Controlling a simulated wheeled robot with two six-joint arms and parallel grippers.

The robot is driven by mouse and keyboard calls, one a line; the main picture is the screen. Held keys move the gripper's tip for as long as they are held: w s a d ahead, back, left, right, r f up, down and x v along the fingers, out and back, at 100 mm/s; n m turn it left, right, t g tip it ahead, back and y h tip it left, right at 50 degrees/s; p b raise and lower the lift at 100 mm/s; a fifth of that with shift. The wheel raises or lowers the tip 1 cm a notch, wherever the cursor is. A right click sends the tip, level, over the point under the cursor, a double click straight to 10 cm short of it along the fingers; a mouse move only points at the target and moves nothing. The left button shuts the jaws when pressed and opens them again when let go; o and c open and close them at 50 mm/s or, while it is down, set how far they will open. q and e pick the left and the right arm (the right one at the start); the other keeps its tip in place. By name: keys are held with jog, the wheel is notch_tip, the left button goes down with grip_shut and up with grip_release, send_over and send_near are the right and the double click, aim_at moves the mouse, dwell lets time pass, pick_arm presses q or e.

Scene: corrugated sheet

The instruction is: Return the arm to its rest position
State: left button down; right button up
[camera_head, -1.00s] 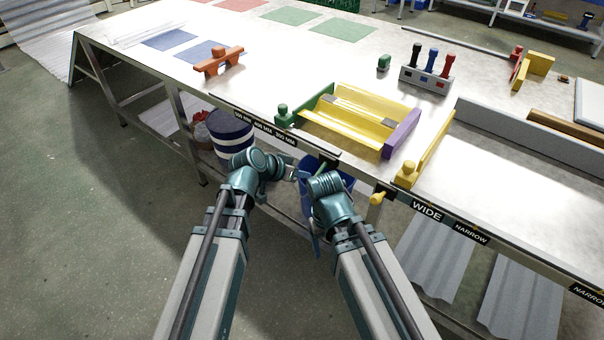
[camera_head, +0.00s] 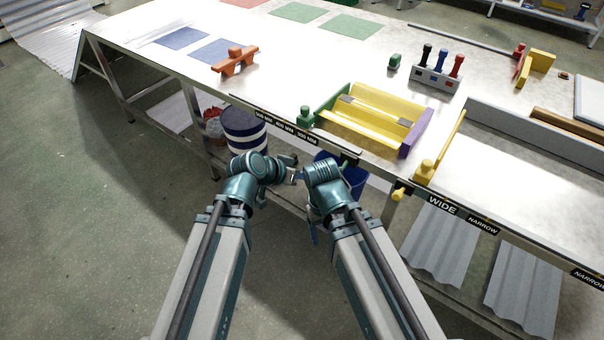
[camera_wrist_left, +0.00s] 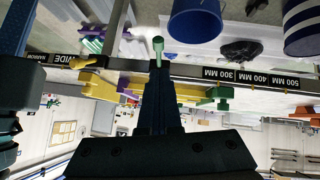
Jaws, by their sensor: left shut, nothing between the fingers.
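My two arms come in from the bottom of the head view and are folded close together in front of the bench. My left gripper (camera_head: 293,172) points right toward my right wrist, just off the bench's front edge. It is shut and empty. In the left wrist view its dark fingers (camera_wrist_left: 158,70) are together, and a green peg (camera_wrist_left: 158,46) shows at their tip. My right wrist (camera_head: 323,172) is close beside the left gripper. The jaws of my right gripper are hidden or too small to make out.
The metal bench (camera_head: 290,75) bears a yellow forming tray (camera_head: 375,115), an orange block (camera_head: 235,62) and a tool holder (camera_head: 436,80). Below are a blue bucket (camera_head: 355,178) and a striped drum (camera_head: 243,135). The floor at left (camera_head: 90,220) is clear.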

pick_arm(q)
jog(key=shift+s, duration=0.1)
jog(key=s+a+r+n+g+y+p, duration=0.1)
jog(key=s+a+g+y+p, duration=0.2)
jog(key=s, duration=0.3)
jog(key=s+a+r+n+g+y+p, duration=0.1)
jog(key=s+a+g+y+p, duration=0.2)
jog(key=s+g+y+p, duration=0.1)
jog(key=s+y+p, duration=0.1)
jog(key=s+p, duration=0.1)
jog(key=s, duration=0.1)
jog(key=shift+s+r, duration=0.15)
jog(key=shift+s, duration=0.15)
